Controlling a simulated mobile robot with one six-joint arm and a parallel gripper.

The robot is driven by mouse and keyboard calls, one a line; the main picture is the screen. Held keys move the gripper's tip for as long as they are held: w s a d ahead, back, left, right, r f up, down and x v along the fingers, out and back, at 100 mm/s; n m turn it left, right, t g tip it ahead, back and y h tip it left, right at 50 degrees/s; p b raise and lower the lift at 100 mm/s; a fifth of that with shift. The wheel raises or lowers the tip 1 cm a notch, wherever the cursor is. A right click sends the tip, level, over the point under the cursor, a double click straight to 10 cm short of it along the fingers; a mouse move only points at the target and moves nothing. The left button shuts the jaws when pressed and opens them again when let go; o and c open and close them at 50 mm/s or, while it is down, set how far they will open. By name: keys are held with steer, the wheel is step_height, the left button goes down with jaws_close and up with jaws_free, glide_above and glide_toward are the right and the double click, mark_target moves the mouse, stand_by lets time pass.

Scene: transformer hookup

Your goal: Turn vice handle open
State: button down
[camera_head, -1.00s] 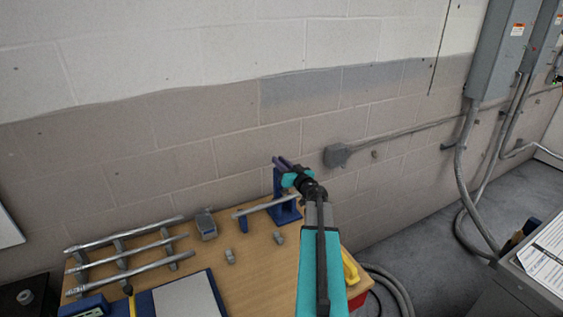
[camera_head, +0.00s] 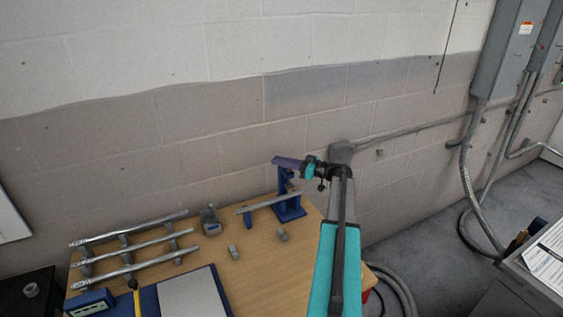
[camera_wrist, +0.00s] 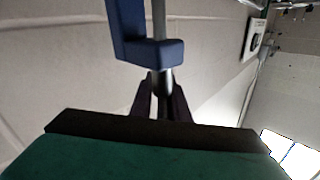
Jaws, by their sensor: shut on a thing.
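The blue vice (camera_head: 291,209) stands upright at the right back of the wooden workbench, with a grey metal bar (camera_head: 262,203) reaching left from it. My gripper (camera_head: 283,162) is at the top of the vice, coming in from the right. In the wrist view, the blue vice frame (camera_wrist: 130,35) and its silver rod show at the top. The dark fingers of my gripper (camera_wrist: 161,98) are shut on the vice handle (camera_wrist: 161,80), just beyond the frame's end. The fingers hide much of the handle, and in the head view I cannot make it out.
Metal conduits lie on a rack (camera_head: 125,255) at the bench's left. A small grey box (camera_head: 210,222) and two small grey fittings sit between rack and vice. A grey wall box (camera_head: 342,150) with conduit is close behind my wrist. The floor right of the bench is partly clear.

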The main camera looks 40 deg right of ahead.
steer(key=shift+s+a+f+n+g+y+b, duration=0.2)
steer(key=shift+s+a+n+g+y+b, duration=0.1)
steer(key=shift+n+g+y, duration=0.75)
steer(key=shift+s+a+f+n+g+y+b, duration=0.15)
steer(key=shift+s+a+n+g+y+b, duration=0.1)
steer(key=shift+n+g+y, duration=0.75)
steer(key=shift+s+a+f+n+g+y+b, duration=0.25)
steer(key=shift+n+g+y, duration=0.55)
steer(key=shift+y, duration=0.45)
steer(key=shift+a+r, duration=0.1)
steer(key=c, duration=1.9)
jaws_free()
steer(key=shift+o, duration=0.4)
steer(key=shift+r, duration=0.15)
steer(key=shift+r, duration=0.1)
